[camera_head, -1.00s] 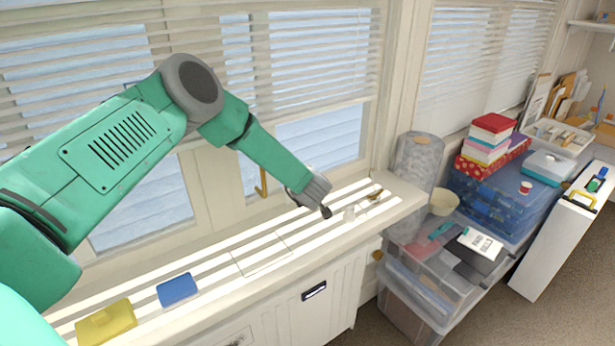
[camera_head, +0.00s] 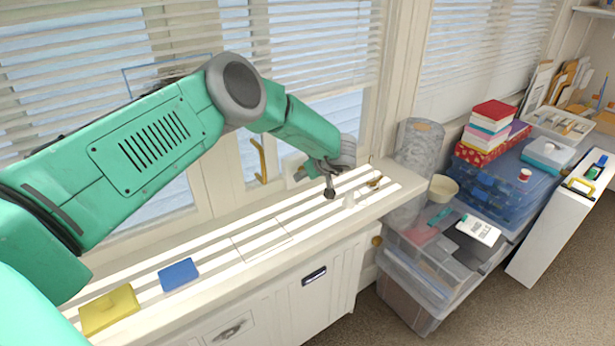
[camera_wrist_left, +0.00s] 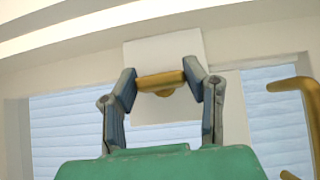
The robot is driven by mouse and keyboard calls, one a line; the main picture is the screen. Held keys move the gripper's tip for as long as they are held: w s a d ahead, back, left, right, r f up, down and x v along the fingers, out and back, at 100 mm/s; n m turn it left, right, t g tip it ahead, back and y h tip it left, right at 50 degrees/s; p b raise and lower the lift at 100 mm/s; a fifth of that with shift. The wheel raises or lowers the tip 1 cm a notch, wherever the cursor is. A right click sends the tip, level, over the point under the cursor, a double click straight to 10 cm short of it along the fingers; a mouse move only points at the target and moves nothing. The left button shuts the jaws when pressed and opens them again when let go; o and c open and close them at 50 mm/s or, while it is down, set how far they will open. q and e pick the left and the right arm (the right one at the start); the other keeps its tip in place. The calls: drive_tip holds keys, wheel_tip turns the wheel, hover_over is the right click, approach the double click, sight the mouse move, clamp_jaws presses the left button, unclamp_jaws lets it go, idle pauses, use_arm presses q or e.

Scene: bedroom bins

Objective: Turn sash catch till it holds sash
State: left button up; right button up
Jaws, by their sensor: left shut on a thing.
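The sash catch (camera_wrist_left: 162,80) is a brass-coloured bar with a rounded lower part, in front of a white plate (camera_wrist_left: 165,48) on the window frame. My left gripper (camera_wrist_left: 166,84) is shut on it, one finger at each end of the bar. The catch is hidden there. A brass handle (camera_head: 260,160) stands left of the plate; a brass hooked piece (camera_wrist_left: 300,88) shows at the right in the wrist view. My right gripper is not in view.
Blinds (camera_head: 320,50) hang above. Clear bins (camera_head: 425,275) stand at the right.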

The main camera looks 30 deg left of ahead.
use_arm(q)
drive_tip(key=shift+w+a+r, duration=0.15)
drive_tip(key=shift+w+r, duration=0.05)
drive_tip(key=shift+r, duration=0.15)
drive_tip(key=o, duration=1.1)
drive_tip(key=shift+o, duration=0.2)
drive_tip(key=shift+f, duration=0.25)
drive_tip(key=shift+s+d+r, duration=0.15)
drive_tip(key=shift+d+r, duration=0.1)
drive_tip(key=shift+d, duration=0.05)
drive_tip(key=v, duration=1.1)
